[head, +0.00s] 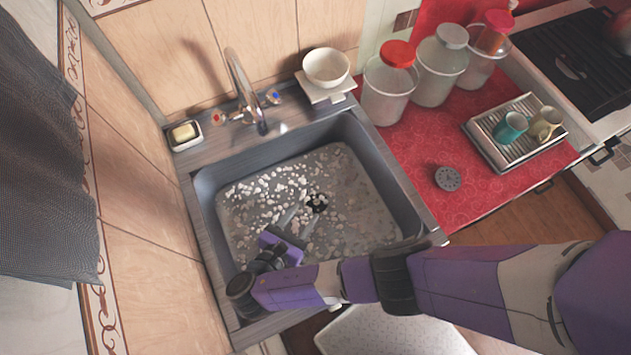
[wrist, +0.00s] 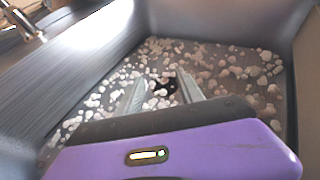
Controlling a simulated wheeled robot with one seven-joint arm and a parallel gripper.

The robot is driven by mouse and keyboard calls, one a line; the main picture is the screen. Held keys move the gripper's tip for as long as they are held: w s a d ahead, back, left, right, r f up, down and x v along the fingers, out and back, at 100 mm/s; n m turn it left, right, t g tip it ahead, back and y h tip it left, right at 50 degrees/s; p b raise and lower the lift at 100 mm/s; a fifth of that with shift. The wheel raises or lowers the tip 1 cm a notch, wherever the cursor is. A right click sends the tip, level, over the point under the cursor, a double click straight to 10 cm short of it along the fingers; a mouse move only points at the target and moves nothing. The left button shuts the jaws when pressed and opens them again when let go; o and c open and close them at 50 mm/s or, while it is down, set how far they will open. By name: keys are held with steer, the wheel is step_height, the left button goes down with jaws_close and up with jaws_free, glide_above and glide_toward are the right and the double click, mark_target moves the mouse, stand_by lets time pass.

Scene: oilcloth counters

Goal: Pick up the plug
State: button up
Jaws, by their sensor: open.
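A dark grey round disc with small holes, which looks like the plug (head: 447,178), lies flat on the red counter to the right of the sink in the head view. It does not show in the wrist view. My gripper (head: 301,219) is inside or just above the sink (head: 373,160), left of the disc and well apart from it. Its two fingers are apart with nothing between them, as the wrist view (wrist: 161,78) also shows. Beyond the fingertips is the dark drain (head: 317,203) in the sink floor. Whether something sits in the drain is too small to tell.
The sink floor is strewn with pale flecks. A faucet (head: 241,85) and a white bowl (head: 326,67) stand behind it. Several jars and a drying tray (head: 491,150) with two cups occupy the red counter (head: 480,205). The counter around the disc is clear.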

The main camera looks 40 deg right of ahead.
mark_target(316, 202)
steer(key=shift+f, duration=1.95)
steer(key=shift+b+x, duration=0.3)
steer(key=shift+x, duration=3.55)
steer(key=shift+f, duration=0.15)
steer(key=shift+c, duration=0.2)
jaws_close()
